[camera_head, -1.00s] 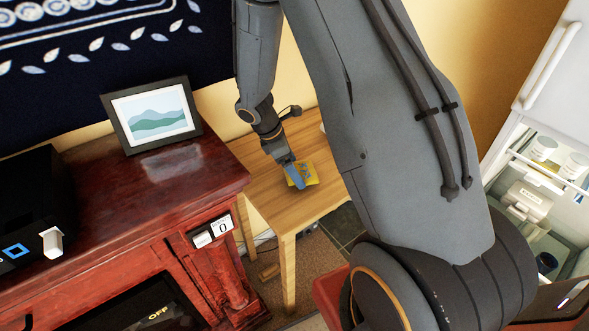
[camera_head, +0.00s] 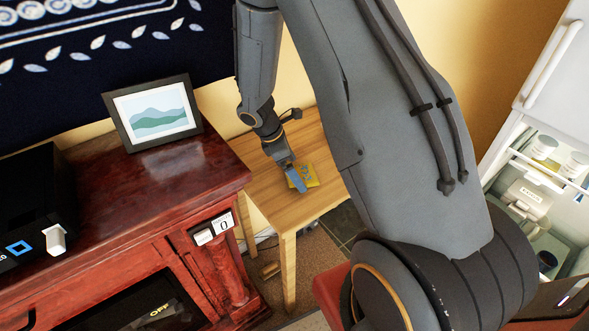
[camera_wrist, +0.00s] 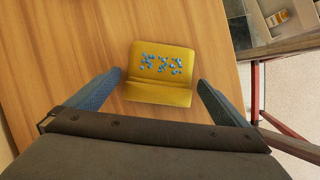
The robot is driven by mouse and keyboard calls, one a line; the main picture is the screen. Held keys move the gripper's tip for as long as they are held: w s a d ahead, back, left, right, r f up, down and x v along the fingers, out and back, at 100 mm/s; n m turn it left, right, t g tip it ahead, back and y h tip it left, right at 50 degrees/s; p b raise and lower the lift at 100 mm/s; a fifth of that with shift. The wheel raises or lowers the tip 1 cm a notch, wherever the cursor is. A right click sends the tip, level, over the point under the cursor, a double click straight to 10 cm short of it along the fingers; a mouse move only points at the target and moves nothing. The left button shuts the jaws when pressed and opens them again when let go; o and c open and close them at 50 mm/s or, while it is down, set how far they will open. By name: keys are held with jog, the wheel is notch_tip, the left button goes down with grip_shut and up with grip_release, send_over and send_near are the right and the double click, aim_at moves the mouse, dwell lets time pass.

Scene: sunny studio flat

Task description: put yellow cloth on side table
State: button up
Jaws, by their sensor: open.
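The yellow cloth (camera_wrist: 160,68) lies on the wooden side table (camera_wrist: 60,50), with blue marks on its upper part and a fold across it. In the head view the cloth (camera_head: 309,176) is partly covered by my gripper (camera_head: 297,182), and the side table (camera_head: 266,192) stands against the wall. My gripper (camera_wrist: 160,88) is open in the wrist view. Its two blue fingers are spread to either side of the cloth's near end, with a gap on each side. The gripper's height above the table is hard to tell.
A dark red cabinet (camera_head: 150,195) with a picture frame (camera_head: 155,112) stands left of the side table. An open fridge (camera_head: 545,170) with things on its shelves is at the right. A red-framed piece (camera_wrist: 290,140) is beyond the table's right edge.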

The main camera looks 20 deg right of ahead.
jog(key=b+v, duration=0.3)
jog(key=v, duration=0.8)
jog(key=s+a+r+m+t+y, duration=0.1)
jog(key=s+a+r+m+y, duration=0.1)
jog(key=s+m, duration=0.5)
jog(key=s+a+r+m+t+y, duration=0.1)
jog(key=s+a+r+m+y, duration=0.1)
jog(key=s+m, duration=0.6)
jog(key=shift+s+a+r+m+y, duration=0.35)
jog(key=shift+s+r, duration=0.1)
jog(key=shift+r, duration=0.25)
jog(key=shift+f, duration=0.1)
jog(key=shift+c, duration=0.4)
